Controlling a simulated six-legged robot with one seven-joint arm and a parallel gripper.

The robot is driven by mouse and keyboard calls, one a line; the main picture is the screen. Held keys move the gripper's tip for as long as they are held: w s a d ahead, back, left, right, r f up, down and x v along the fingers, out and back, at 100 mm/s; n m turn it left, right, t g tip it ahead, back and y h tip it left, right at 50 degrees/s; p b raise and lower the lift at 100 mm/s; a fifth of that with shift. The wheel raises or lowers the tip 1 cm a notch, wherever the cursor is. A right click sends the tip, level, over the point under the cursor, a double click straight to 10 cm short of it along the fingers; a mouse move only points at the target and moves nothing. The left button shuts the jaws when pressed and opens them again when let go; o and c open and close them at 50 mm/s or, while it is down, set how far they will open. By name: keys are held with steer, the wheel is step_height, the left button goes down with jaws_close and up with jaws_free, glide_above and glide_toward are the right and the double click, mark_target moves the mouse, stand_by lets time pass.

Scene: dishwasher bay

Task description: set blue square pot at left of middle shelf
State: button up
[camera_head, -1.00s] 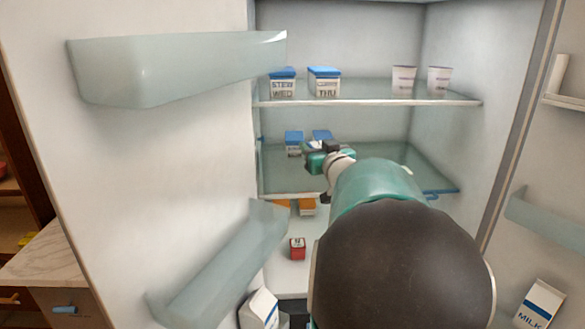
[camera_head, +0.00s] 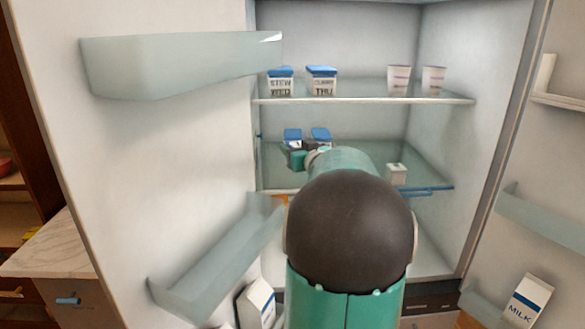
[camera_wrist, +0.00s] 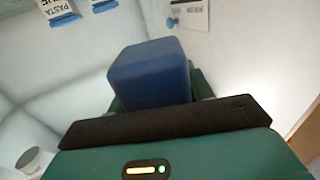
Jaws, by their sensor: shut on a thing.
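The blue square pot (camera_wrist: 155,74) fills the middle of the wrist view, between the teal jaws of my gripper (camera_wrist: 160,100), which is shut on it. In the head view my gripper (camera_head: 298,158) is over the left part of the glass middle shelf (camera_head: 360,167), in front of two blue-lidded containers. The pot cannot be made out there, and I cannot tell whether it touches the shelf.
Two blue-lidded containers (camera_head: 292,136) (camera_head: 320,135) stand at the back left of the middle shelf. A small white cup (camera_head: 396,173) stands on its right. The upper shelf (camera_head: 360,100) holds labelled tubs and cups. The open left door's bins (camera_head: 180,65) flank the opening.

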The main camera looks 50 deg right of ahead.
steer(key=w+d+f, duration=0.6)
steer(key=d+f, duration=0.1)
steer(key=shift+w+f, duration=0.2)
steer(key=shift+w+d+f, duration=0.1)
steer(key=shift+d+f, duration=0.05)
steer(key=shift+f, duration=0.05)
steer(key=shift+d+f, duration=0.1)
steer(key=shift+f, duration=1.55)
steer(key=shift+f, duration=0.15)
steer(key=o, duration=1.1)
steer(key=shift+c, duration=0.2)
